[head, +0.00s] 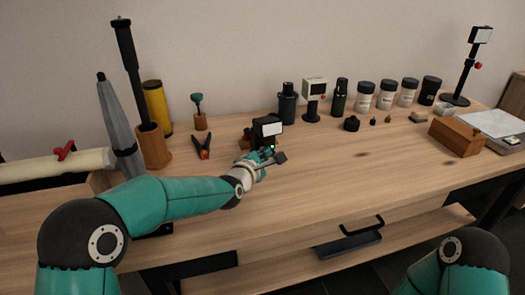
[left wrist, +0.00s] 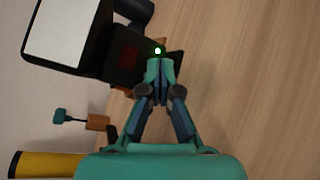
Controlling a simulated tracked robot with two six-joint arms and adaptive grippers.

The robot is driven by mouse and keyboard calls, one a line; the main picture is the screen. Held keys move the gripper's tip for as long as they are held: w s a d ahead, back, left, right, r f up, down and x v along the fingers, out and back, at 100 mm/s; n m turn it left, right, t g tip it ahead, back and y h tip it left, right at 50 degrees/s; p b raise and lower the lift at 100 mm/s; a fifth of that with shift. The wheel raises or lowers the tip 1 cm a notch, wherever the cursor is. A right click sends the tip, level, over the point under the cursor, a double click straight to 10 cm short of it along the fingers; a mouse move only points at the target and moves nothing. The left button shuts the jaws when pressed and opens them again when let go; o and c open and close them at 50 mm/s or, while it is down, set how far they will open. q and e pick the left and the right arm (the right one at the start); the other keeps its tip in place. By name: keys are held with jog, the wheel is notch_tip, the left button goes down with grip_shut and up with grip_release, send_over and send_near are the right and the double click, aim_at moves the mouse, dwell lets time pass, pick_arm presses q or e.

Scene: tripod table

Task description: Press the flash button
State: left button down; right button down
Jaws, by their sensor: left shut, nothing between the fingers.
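A black flash unit (head: 267,129) with a white front panel stands on a small wooden base near the middle of the table. In the left wrist view the flash unit (left wrist: 110,62) fills the upper left, with its white panel (left wrist: 60,28) and a dark red square on its side. A small glowing green-white spot (left wrist: 158,50) shows right at my fingertips. My left gripper (head: 269,151) is at the near side of the unit; its fingers (left wrist: 159,70) are shut and empty. Whether the tips touch the unit or the lit spot, I cannot tell. My right gripper is out of view.
A wooden box (head: 456,136) is at the right. The table's front middle is clear.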

pick_arm(q)
jog(key=shift+s+d+b, duration=0.25)
jog(key=shift+s+b, duration=0.15)
jog(key=shift+s, duration=0.05)
jog(key=shift+s, duration=0.1)
jog(key=shift+s+d+b, duration=0.25)
jog(key=shift+s+d, duration=0.1)
jog(key=shift+s, duration=0.45)
jog(key=shift+s+d+b, duration=0.25)
jog(key=shift+s+d, duration=0.15)
jog(key=shift+s, duration=0.4)
jog(key=shift+s+d+b, duration=0.25)
jog(key=shift+s+d, duration=0.1)
jog(key=shift+s, duration=0.45)
jog(key=shift+s+d, duration=0.1)
jog(key=shift+s, duration=0.2)
